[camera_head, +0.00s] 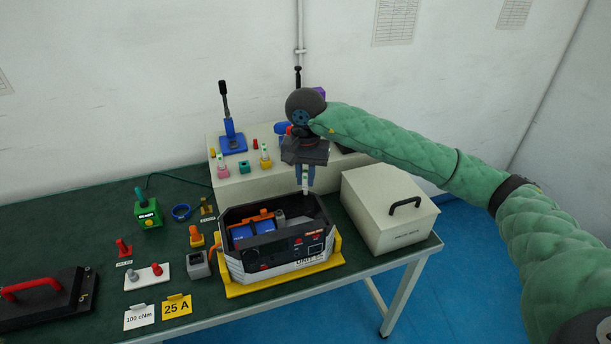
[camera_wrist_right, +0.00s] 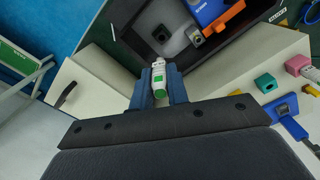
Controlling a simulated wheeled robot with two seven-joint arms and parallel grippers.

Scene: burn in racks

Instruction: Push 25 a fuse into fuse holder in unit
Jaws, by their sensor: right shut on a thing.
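My right gripper (camera_head: 305,188) points down above the open unit and is shut on a white fuse. In the right wrist view the white and green fuse (camera_wrist_right: 159,78) sits between the two blue fingers. The unit (camera_head: 292,262) is an open dark box with a white-grey lower front, resting on a yellow stand. Inside it are a blue block (camera_head: 252,228) with an orange bar and a grey block (camera_head: 281,217). My left gripper is out of view.
A cream box with a black handle (camera_head: 392,212) stands right of the unit. Behind is a cream console (camera_head: 240,185) with a blue lever (camera_head: 231,137). Left are a grey socket block (camera_head: 198,265), a yellow 25 A card (camera_head: 177,307) and a black block with red handle (camera_head: 45,300).

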